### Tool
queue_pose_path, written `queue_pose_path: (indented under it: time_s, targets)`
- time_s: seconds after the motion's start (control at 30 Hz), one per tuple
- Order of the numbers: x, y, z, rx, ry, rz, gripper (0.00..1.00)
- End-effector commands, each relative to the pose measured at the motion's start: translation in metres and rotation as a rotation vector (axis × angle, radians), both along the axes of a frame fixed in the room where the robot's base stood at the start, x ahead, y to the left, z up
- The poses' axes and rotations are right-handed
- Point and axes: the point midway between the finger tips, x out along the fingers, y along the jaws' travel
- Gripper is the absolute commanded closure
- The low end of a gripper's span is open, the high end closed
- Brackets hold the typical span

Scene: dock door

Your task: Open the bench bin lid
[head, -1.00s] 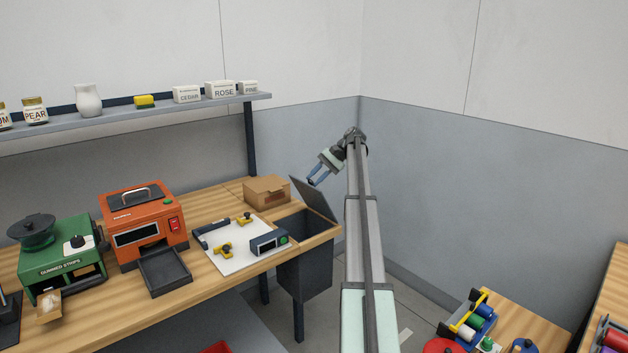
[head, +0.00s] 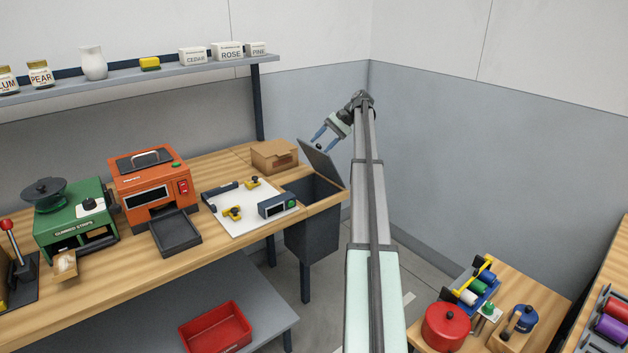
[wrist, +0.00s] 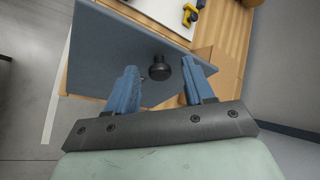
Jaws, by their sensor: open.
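The bench bin (head: 312,236) is a dark grey box set in the right end of the workbench. Its flat grey lid (head: 322,166) stands raised and tilted, with the bin's opening showing below and left of it. A dark round knob (wrist: 160,68) sticks out from the lid's face. My gripper (head: 321,141) is open, by the upper part of the lid. In the wrist view its two blue fingers (wrist: 158,78) stand apart, with the knob showing in the gap between their tips. No contact between fingers and knob is visible.
A cardboard box (head: 274,157) sits on the bench left of the lid. A white board (head: 240,224) with yellow clamps and an orange machine (head: 150,190) are further left. The grey wall (head: 480,170) is behind and right of my arm.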

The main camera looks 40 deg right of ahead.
Motion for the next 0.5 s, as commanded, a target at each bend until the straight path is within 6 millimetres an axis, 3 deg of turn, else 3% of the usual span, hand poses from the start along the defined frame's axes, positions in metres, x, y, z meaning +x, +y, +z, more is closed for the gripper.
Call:
queue_pose_path:
  time_s: [0.5]
  targets:
    - [-0.004,0.071,-0.032,-0.408,0.0,0.002,0.47]
